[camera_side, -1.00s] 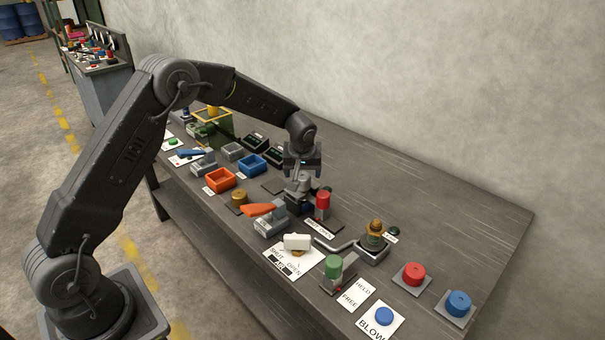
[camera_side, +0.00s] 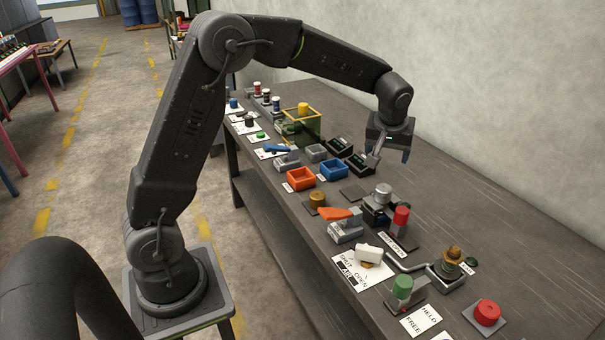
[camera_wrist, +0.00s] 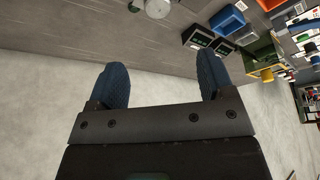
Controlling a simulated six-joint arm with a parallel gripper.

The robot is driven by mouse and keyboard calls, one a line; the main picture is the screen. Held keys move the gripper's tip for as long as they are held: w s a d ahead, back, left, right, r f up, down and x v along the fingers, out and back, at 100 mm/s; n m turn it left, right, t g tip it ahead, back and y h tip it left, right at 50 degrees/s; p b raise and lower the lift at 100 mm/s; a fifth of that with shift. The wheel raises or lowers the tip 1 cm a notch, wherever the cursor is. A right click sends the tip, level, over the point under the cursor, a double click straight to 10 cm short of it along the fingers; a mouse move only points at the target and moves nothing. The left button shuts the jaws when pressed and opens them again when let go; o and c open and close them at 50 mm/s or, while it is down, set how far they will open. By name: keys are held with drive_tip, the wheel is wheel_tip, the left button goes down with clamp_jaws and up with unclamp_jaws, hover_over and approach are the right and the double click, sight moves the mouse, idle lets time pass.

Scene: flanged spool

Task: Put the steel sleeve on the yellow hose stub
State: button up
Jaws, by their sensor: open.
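A steel grey cylinder (camera_side: 383,190), which looks like the sleeve, stands upright on a dark block (camera_side: 378,213) in the side view. Its pale round top (camera_wrist: 158,8) shows at the top edge of the wrist view. My gripper (camera_side: 389,158) is open and empty, above and apart from it. Its blue fingers (camera_wrist: 165,83) stand wide apart in the wrist view. I cannot tell which yellowish part is the hose stub. A brass-yellow cylinder (camera_side: 317,200) sits on a dark pad, and a stepped tan part (camera_side: 452,254) stands where a grey pipe ends.
A red cylinder (camera_side: 401,216) stands close beside the dark block. Nearby are an orange-handled clamp (camera_side: 341,215), a white valve handle (camera_side: 369,254), a green cylinder (camera_side: 403,287) and orange (camera_side: 301,179) and blue (camera_side: 333,170) bins. The bench's wall side is clear.

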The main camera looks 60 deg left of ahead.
drive_tip(key=s+d+r+m+t+h, duration=0.1)
drive_tip(key=s+d+r+m, duration=0.15)
drive_tip(key=s, duration=0.45)
drive_tip(key=s+d+r+m, duration=0.1)
drive_tip(key=s+d+r, duration=0.1)
drive_tip(key=s+r, duration=0.35)
drive_tip(key=s+d+r+m+t+h, duration=0.1)
drive_tip(key=s+d+m, duration=0.1)
drive_tip(key=s, duration=0.7)
drive_tip(key=s+d+f+m+h, duration=0.1)
drive_tip(key=s+d+f+m, duration=0.1)
drive_tip(key=s, duration=0.7)
drive_tip(key=shift+f+m, duration=0.25)
drive_tip(key=shift+m, duration=0.2)
